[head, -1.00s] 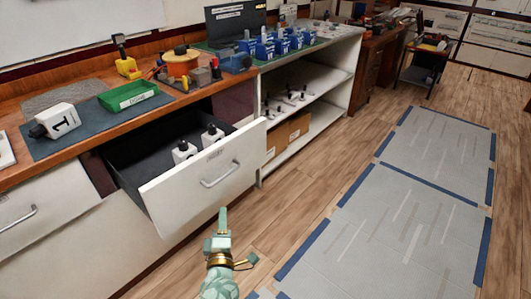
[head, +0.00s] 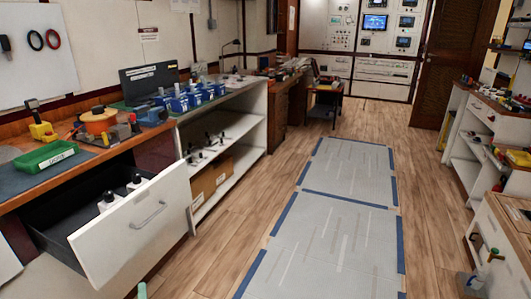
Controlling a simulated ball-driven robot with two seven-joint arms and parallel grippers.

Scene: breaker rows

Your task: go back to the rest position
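Only the pale green tip of my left gripper (head: 142,290) shows, at the bottom edge in the head view. It is in front of the open drawer, low and apart from it, and nothing is seen in it. Whether its fingers are open or shut cannot be made out. My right gripper cannot be made out in this view. The white-fronted drawer (head: 120,240) is pulled out from the left bench. Two white blocks with dark tops, the nearer one (head: 108,202), stand inside it.
The bench top holds a green bin (head: 45,160), a yellow tool (head: 42,131) and several blue bins (head: 180,103). Below are open shelves (head: 235,135). Grey floor mats (head: 335,220) lie along the aisle. Another bench (head: 505,125) stands at right. The wooden floor between is clear.

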